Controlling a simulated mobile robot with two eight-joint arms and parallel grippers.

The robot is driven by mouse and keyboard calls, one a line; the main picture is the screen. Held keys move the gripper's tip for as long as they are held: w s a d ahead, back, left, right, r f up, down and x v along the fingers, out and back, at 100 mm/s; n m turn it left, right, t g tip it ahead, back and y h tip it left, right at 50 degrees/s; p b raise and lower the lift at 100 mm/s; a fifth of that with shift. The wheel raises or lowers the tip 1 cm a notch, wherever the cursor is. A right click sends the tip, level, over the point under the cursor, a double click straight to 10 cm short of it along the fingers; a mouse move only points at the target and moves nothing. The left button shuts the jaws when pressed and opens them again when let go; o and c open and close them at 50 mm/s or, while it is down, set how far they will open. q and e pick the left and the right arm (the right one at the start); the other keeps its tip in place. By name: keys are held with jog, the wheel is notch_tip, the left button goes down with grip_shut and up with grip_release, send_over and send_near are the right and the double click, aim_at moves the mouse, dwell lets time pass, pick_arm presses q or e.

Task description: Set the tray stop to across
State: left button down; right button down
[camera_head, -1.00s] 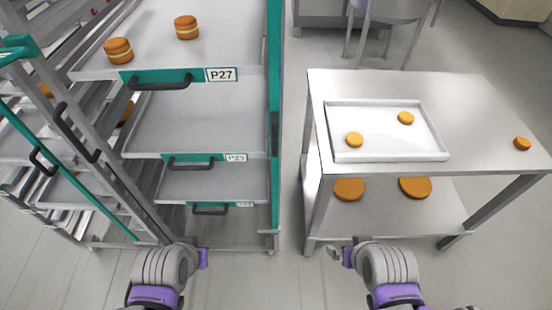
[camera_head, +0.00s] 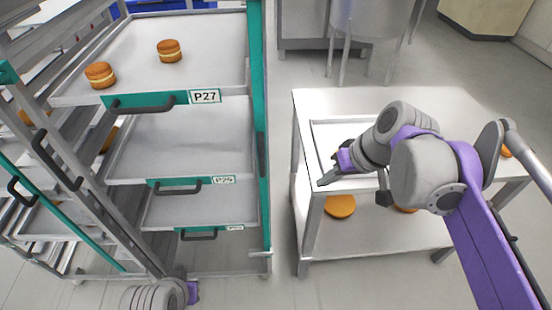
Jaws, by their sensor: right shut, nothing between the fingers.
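The tray rack (camera_head: 258,60) stands at left with a teal right-hand post and several trays. A small pale bar (camera_head: 261,253) sticks out sideways low on that post; I cannot tell for sure whether it is the tray stop. My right gripper (camera_head: 328,181) is shut and empty, at the left front of the table, to the right of the rack post and apart from it. My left gripper (camera_head: 193,292) is at the bottom edge below the rack, mostly cut off, and its fingers cannot be made out.
The top tray, labelled P27 (camera_head: 205,97), bears two filled rounds (camera_head: 169,50). The lower trays look empty. The steel table (camera_head: 470,102) at right carries a white tray (camera_head: 316,150), largely hidden by my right arm. Orange rounds (camera_head: 340,206) lie on its lower shelf. Floor shows between rack and table.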

jog(key=w+a+r+n+y, duration=0.1)
jog(key=w+r+y, duration=0.1)
jog(key=w+r, duration=0.4)
jog(key=shift+r+n, duration=0.3)
jog(key=shift+r, duration=0.55)
jog(key=w+a+f, duration=0.2)
jog(key=a+f, duration=0.6)
jog(key=a, duration=0.1)
jog(key=shift+a+b, duration=0.15)
jog(key=shift+b, duration=0.3)
